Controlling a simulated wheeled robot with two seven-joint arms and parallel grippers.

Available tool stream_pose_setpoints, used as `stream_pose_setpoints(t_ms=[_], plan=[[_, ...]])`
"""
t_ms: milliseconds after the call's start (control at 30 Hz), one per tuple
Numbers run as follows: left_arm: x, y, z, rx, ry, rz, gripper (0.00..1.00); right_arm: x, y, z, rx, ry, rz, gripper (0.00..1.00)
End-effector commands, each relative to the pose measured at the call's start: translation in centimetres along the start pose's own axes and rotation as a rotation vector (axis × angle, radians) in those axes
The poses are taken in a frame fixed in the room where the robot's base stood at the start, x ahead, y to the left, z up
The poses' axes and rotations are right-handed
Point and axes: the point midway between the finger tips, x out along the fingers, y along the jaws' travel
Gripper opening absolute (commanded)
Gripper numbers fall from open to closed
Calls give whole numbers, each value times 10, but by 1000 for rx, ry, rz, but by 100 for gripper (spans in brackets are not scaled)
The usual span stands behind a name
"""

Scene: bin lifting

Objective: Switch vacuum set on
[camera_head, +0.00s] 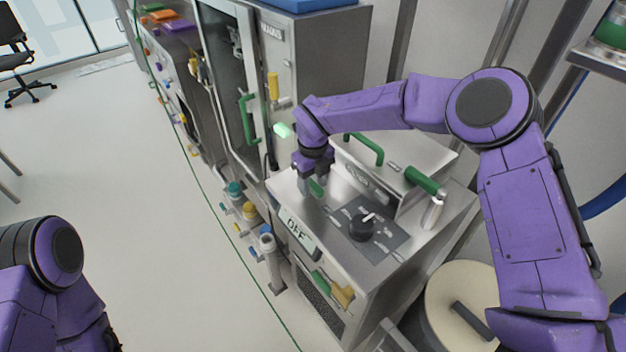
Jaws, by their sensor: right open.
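The vacuum set appears to be the steel cabinet (348,295) with a sign reading OFF (297,231) along its front top edge. A black rotary knob (362,228) with a white pointer sits on a dark panel on its top. My right gripper (314,186) is open and points down over the cabinet's left top area, left of the knob and apart from it. A small green piece (316,187) shows at its fingertips; I cannot tell whether they touch it. My left arm shows at the lower left, but its gripper is out of view.
A raised steel lid with a green handle (365,148) stands behind the knob panel. Another green handle (425,180) is at the right. Taller steel cabinets (337,50) stand behind. A round cream-topped drum (462,285) is at the lower right.

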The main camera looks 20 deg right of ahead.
Motion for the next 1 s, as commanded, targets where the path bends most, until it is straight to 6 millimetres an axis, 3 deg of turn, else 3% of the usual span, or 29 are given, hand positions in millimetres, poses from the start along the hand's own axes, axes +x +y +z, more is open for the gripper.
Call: stream_pose_setpoints(t_ms=[133,267,300,667,1000], plan=[[0,0,0,0,0,0,81,0,0,0,0,0,0,46],[0,0,0,0,0,0,81,0,0,0,0,0,0,3],[0,0,0,0,0,0,81,0,0,0,0,0,0,0],[-3,0,-1,0,0,0,81,-1,-2,0,-38,-1,2,0],[-18,-2,-8,0,0,0,81,-3,-12,-3,-258,0,3,0]])
